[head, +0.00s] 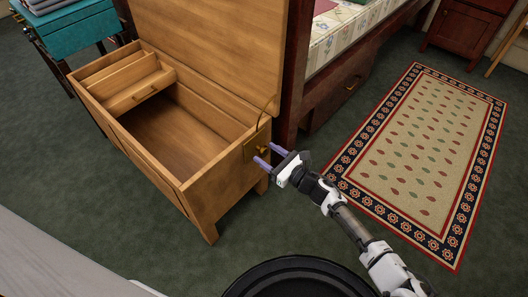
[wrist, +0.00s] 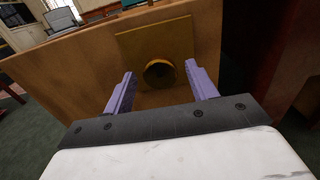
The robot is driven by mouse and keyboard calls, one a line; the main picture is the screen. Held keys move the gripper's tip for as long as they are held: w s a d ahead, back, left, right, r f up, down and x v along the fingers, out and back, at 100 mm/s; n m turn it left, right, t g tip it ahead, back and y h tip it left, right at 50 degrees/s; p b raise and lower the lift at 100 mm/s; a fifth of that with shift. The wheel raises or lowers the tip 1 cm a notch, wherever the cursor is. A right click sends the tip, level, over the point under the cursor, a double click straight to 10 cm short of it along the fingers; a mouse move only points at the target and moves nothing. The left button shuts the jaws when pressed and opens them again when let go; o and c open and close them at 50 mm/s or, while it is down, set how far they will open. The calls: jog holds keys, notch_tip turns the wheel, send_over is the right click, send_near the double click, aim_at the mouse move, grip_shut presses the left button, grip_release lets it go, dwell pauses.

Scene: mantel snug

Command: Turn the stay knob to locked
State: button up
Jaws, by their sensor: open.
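The stay knob (wrist: 160,74) is a round brass knob on a square brass plate (wrist: 150,42) on the end wall of a wooden chest (head: 225,170). In the head view the knob (head: 263,150) shows small, just beyond the fingers. My gripper (wrist: 160,90) is open, with its two purple fingers on either side of the knob in the wrist view. In the head view my gripper (head: 266,155) points at the plate from the right. I cannot tell whether the fingers touch the knob. No lock marking can be made out.
The chest lid (head: 215,40) stands open. A dark red bed post (head: 292,70) rises close behind the knob end. A patterned rug (head: 425,150) lies to the right, and a teal case (head: 75,28) is at the upper left.

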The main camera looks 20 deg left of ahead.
jog(key=shift+x, duration=1.1)
jog(key=c, duration=0.9)
jog(key=shift+c, duration=0.2)
